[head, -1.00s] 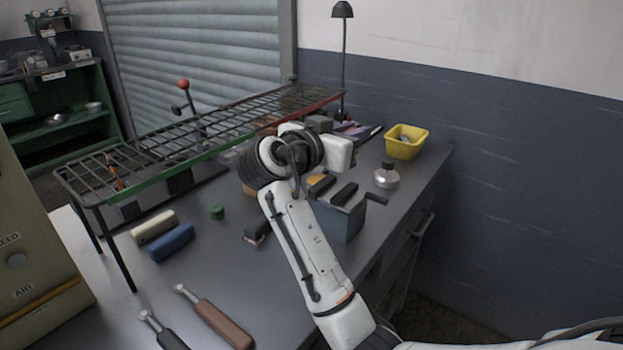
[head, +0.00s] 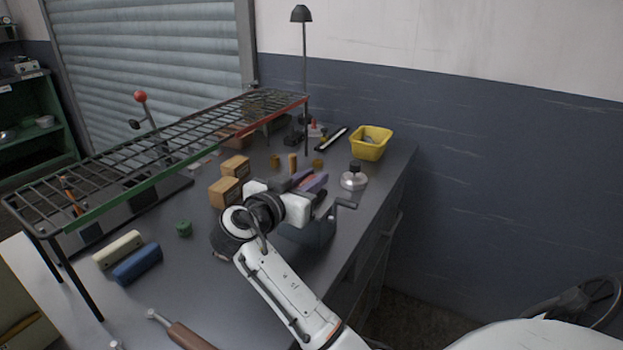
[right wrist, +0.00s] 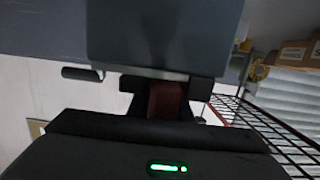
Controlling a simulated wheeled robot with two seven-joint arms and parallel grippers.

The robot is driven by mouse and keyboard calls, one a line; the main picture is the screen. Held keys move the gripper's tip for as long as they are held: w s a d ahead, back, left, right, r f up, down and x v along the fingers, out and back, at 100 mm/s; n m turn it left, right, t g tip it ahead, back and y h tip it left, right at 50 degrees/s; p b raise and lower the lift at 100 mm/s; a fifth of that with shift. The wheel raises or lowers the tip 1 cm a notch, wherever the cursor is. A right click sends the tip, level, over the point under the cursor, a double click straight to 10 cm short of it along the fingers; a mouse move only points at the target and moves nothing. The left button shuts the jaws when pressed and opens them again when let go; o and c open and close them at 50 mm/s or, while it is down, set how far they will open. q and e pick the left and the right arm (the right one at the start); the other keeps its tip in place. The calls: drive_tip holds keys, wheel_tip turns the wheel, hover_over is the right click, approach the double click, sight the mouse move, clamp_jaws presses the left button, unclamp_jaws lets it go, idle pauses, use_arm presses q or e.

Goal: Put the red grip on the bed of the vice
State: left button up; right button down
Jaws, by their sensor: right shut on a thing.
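The red grip (right wrist: 166,100) shows dark red between the black fingers in the right wrist view. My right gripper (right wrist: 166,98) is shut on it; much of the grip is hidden. The vice (head: 308,231) is a blue-grey block with a crank handle (head: 346,205) on the right half of the bench. My right wrist covers much of its top in the head view. The gripper is over or just beyond the vice; I cannot tell whether the grip touches its bed. The vice also fills the top of the right wrist view (right wrist: 165,35). My left gripper is not in view.
A long wire rack (head: 150,165) stands over the bench's left and back. Cartons (head: 224,192), a metal can (head: 354,178) and a yellow bin (head: 371,143) stand near the vice. A cream grip (head: 118,250) and blue grip (head: 137,264) lie at the front left.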

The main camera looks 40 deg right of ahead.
drive_tip(key=c, duration=1.6)
unclamp_jaws()
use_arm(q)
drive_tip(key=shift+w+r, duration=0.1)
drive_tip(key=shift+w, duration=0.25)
